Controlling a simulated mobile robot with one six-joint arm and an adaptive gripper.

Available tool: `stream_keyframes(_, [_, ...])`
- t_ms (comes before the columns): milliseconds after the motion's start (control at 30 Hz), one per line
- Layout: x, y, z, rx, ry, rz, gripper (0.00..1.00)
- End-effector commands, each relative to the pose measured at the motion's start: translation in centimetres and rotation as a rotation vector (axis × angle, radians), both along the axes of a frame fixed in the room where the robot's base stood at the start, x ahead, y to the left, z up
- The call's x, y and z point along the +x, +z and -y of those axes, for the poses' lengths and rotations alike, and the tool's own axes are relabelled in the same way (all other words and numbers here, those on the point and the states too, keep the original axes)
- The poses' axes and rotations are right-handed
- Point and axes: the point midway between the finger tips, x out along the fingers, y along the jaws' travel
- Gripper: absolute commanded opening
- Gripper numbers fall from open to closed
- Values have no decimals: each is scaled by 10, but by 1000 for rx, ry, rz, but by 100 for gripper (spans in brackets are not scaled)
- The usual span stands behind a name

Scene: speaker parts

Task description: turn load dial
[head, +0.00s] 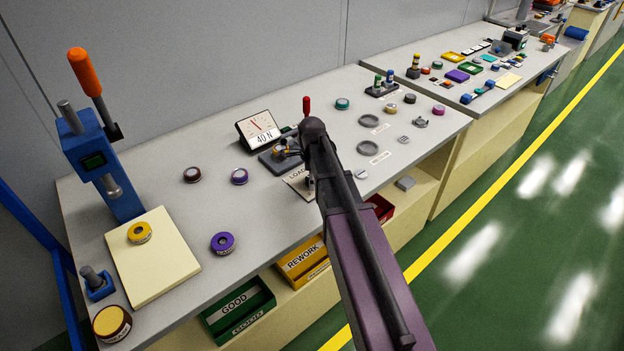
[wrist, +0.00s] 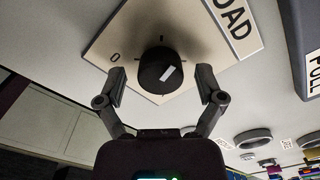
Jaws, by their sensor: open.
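The load dial (wrist: 160,72) is a round black knob with a white pointer mark. It sits on a pale plate (wrist: 104,42) lettered "LOAD", with a "0" and small tick marks around the knob. In the wrist view, the white mark slants up and to the right. My gripper (wrist: 161,80) is open, one finger on each side of the knob, with a visible gap on both sides. In the head view, my arm hides the knob and most of the gripper; part of the LOAD plate (head: 296,181) shows beside it.
A gauge (head: 259,130) reading "40 N" stands behind the plate, near a grey fixture (head: 273,164) and a red-topped lever (head: 306,106). Grey rings (head: 367,147) lie to the right. A blue press (head: 100,160) stands at the left.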

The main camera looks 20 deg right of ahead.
Motion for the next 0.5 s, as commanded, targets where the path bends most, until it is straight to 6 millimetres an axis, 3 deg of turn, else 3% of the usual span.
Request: stream_keyframes(500, [1, 0, 0, 0, 86, 1, 87])
